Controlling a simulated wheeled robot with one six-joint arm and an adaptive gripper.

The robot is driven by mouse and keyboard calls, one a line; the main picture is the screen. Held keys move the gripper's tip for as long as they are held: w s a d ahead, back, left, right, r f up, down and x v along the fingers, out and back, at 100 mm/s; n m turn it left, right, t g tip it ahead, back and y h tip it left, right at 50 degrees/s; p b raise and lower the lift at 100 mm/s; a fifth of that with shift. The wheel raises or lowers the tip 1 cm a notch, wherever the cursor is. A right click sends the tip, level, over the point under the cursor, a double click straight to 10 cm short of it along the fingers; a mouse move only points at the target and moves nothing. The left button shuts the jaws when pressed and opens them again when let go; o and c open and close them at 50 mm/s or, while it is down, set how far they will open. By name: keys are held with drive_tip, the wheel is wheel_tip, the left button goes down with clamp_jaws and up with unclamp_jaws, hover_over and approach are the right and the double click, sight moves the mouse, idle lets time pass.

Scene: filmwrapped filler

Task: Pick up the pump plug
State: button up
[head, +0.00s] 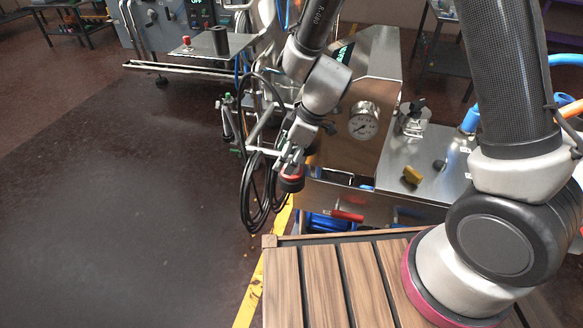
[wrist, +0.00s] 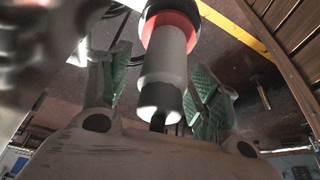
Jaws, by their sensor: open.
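My gripper (head: 289,160) hangs at the left edge of the steel machine, beside looped black cables. A part with a black end and a red ring (head: 291,182), which looks like the pump plug, is at its fingertips. In the wrist view the plug (wrist: 165,70) has a pale grey cylindrical body, a red collar and a dark end at the top. It lies between the green-padded fingers of my gripper (wrist: 158,78), with dark gaps on both sides. The fingers are open. What supports the plug is hidden.
Black cables (head: 255,190) hang at the left. The floor further left is clear.

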drive_tip(key=shift+a+f, duration=0.1)
drive_tip(key=shift+f, duration=0.1)
drive_tip(key=c, duration=1.3)
drive_tip(key=shift+r, duration=0.1)
